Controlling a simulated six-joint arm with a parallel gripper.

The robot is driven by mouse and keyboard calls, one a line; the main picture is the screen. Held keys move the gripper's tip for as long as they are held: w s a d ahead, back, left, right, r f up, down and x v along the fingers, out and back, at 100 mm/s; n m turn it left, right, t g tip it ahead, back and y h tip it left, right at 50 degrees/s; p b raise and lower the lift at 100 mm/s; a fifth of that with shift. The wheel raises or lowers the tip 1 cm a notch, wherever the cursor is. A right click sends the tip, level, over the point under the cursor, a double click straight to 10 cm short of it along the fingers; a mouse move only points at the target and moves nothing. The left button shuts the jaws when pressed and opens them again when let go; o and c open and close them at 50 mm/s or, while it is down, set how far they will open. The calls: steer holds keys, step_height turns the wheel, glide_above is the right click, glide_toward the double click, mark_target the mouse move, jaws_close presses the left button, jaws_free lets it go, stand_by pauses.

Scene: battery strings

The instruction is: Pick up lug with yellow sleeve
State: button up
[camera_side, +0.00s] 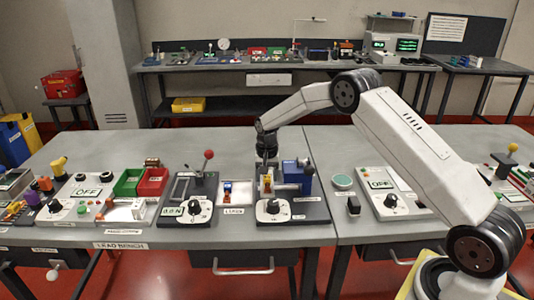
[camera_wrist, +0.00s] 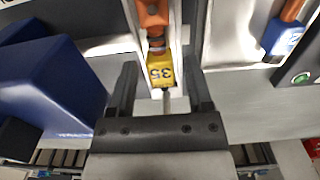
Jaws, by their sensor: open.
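The lug with the yellow sleeve (camera_wrist: 160,72) is in the middle of the wrist view. Its sleeve is marked 35, and an orange cable (camera_wrist: 153,18) runs up from it between two pale walls. A narrow metal part shows below the sleeve. My gripper (camera_wrist: 161,78) is open, with one dark finger on each side of the sleeve; I cannot tell how far above it they are. In the side view my gripper (camera_side: 267,152) points down over the station, and the yellow sleeve shows small below it (camera_side: 267,181).
A large blue block (camera_wrist: 50,75) stands close to the left finger in the wrist view; it is right of my gripper in the side view (camera_side: 305,178). A blue-sleeved lug (camera_wrist: 281,38) lies in a white tray (camera_wrist: 236,35). A black knob (camera_side: 272,206) is in front.

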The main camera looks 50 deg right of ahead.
mark_target(267, 178)
jaws_close()
steer(key=shift+r, duration=0.2)
steer(key=shift+r, duration=2.35)
